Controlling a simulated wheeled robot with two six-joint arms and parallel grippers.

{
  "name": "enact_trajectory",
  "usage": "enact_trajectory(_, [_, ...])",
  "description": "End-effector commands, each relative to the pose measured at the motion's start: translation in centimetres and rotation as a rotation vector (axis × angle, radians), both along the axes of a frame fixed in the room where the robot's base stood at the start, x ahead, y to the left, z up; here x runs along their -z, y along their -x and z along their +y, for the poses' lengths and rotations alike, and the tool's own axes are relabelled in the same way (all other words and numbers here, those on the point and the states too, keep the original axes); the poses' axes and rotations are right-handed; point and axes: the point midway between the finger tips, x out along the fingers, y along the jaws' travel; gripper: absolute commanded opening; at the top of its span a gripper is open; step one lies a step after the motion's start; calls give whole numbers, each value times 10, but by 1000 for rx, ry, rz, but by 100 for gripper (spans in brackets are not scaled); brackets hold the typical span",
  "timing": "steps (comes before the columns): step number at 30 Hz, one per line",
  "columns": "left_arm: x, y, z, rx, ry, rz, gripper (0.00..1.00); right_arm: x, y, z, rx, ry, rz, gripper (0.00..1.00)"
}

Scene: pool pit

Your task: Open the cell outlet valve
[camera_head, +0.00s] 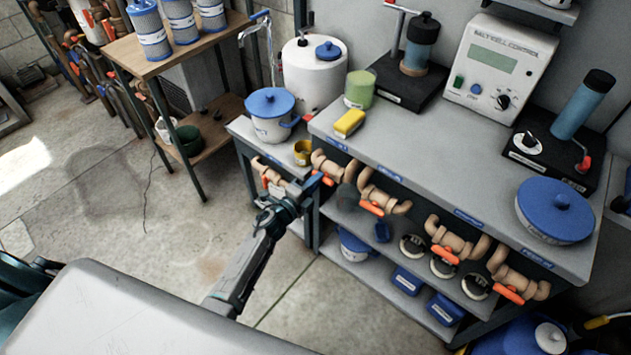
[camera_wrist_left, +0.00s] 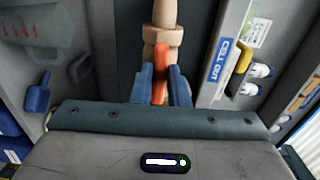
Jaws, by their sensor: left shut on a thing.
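The cell outlet valve has a tan body and an orange lever; its body (camera_wrist_left: 162,35) shows at the top of the left wrist view, with a "CELL OUT" label (camera_wrist_left: 221,61) to its right. The orange lever (camera_wrist_left: 160,72) runs from the body down between the two blue fingers of my left gripper (camera_wrist_left: 162,88), which is shut on it. In the head view my left gripper (camera_head: 318,182) is at the bench's left front edge, at the orange lever (camera_head: 328,181) below a tan valve (camera_head: 330,163). Its fingers partly hide the lever there. My right gripper is not in view.
More tan valves with orange levers (camera_head: 371,208) line the bench front to the right. The grey bench (camera_head: 430,145) carries a yellow sponge (camera_head: 349,122) and a control box (camera_head: 500,68). A blue-lidded pot (camera_head: 271,112) stands left. The concrete floor (camera_head: 190,225) left is open.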

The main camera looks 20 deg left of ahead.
Motion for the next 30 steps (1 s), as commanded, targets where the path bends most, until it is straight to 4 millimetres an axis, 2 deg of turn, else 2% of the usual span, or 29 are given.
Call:
enact_trajectory(1, [1,0,0,0,2,2,18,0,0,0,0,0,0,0])
enact_trajectory(4, [1,0,0,-1,2,2,36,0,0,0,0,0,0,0])
enact_trajectory(15, [1,6,2,-1,0,1,36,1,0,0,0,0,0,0])
enact_trajectory(19, [3,23,8,-1,-2,2,36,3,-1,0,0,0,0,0])
enact_trajectory(30, [4,87,32,0,-1,3,36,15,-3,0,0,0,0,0])
